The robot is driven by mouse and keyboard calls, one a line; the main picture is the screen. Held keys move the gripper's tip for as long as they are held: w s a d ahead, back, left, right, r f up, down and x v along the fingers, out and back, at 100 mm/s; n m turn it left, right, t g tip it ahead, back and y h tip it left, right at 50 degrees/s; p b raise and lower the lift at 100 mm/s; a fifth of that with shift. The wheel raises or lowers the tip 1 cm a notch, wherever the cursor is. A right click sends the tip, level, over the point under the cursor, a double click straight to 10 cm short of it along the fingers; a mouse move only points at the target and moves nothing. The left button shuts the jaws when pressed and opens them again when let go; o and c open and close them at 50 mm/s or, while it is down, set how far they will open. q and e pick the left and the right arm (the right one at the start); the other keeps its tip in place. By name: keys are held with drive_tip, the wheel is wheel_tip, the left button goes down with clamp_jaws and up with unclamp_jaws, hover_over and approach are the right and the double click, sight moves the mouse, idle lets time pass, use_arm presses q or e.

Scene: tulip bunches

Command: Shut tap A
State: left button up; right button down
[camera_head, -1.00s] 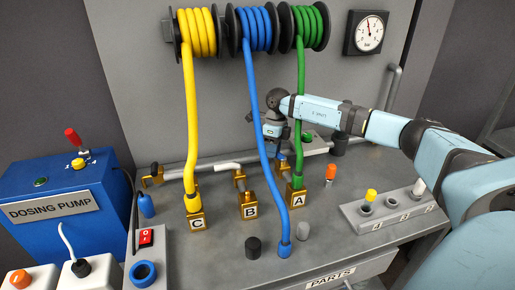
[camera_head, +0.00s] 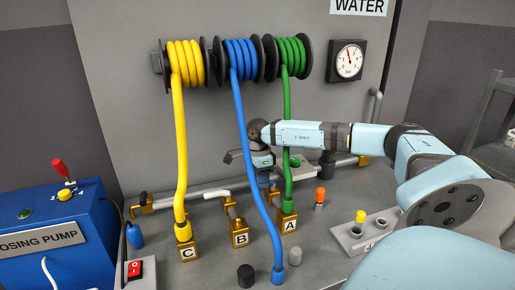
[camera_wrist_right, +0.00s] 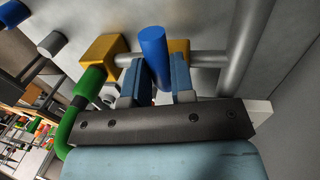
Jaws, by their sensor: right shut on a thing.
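Tap A has a brass block (camera_head: 289,225) labelled A, with the green hose (camera_head: 287,150) running down into it. In the right wrist view its blue handle (camera_wrist_right: 154,50) is a cylinder standing out from the pipe between two brass blocks. My right gripper (camera_head: 268,181) is at this handle, behind the blue hose in the head view. Its two fingers (camera_wrist_right: 157,85) are on either side of the handle and shut on it. In the head view the gripper and hose largely hide the handle. My left gripper is not in view.
The blue hose (camera_head: 250,170) hangs close in front of my right gripper. Tap B (camera_head: 240,238), with a white handle (camera_head: 216,193), and tap C (camera_head: 187,252) stand to the left. An orange-topped peg (camera_head: 320,196) stands to the right. Black (camera_head: 245,276) and grey knobs stand in front.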

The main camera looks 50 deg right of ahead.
idle(0.5)
drive_tip(key=c, duration=1)
unclamp_jaws()
drive_tip(key=r, duration=0.5)
drive_tip(key=w+r, duration=0.1)
drive_tip(key=r, duration=0.1)
drive_tip(key=shift+d+r, duration=0.25)
drive_tip(key=shift+d, duration=0.15)
drive_tip(key=shift+f, duration=0.1)
